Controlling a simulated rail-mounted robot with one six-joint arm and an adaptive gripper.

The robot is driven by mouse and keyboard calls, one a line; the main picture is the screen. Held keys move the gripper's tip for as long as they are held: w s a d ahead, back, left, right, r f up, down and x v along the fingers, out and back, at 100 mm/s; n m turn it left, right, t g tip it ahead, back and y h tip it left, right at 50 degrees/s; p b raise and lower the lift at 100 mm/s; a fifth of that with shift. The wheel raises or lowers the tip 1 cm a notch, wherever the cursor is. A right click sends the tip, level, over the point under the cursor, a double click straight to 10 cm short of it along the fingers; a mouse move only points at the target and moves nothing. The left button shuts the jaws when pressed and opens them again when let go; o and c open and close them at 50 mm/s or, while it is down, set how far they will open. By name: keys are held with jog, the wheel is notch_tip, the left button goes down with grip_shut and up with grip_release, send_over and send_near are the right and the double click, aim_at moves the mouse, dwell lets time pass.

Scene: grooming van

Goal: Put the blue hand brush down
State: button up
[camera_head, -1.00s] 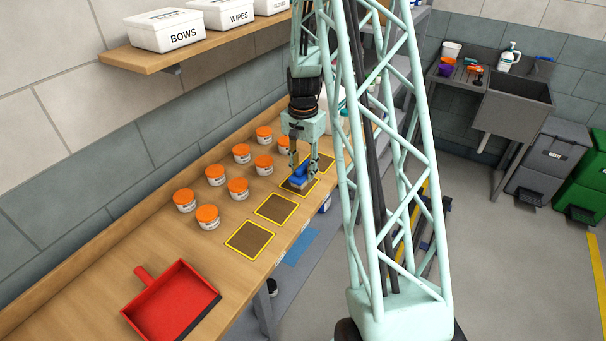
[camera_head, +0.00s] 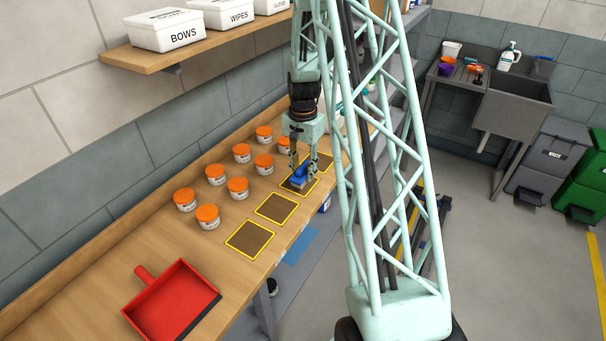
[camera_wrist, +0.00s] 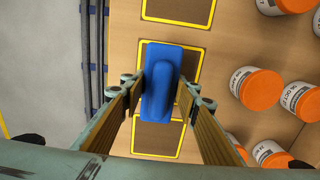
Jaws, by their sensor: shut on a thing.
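The blue hand brush (camera_head: 298,178) is between the fingers of my gripper (camera_head: 304,170), over a yellow-edged brown square (camera_head: 312,188) on the wooden bench. In the wrist view the brush (camera_wrist: 161,85) shows from above, its long side running up and down the picture. The two fingers of my gripper (camera_wrist: 161,95) close on its sides.
Several orange-lidded tubs (camera_head: 237,188) stand left of the squares, some close to my gripper. Two bare squares (camera_head: 276,208) (camera_head: 250,239) lie nearer, and a red dustpan (camera_head: 172,300) sits at the near end. Labelled white boxes (camera_head: 165,30) stand on the shelf above.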

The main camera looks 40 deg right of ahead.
aim_at(303, 165)
jog(key=shift+f, duration=0.6)
jog(key=shift+f, duration=0.15)
jog(key=o, duration=1.1)
jog(key=shift+c, duration=0.2)
notch_tip(303, 165, up, 11)
jog(key=shift+r, duration=0.65)
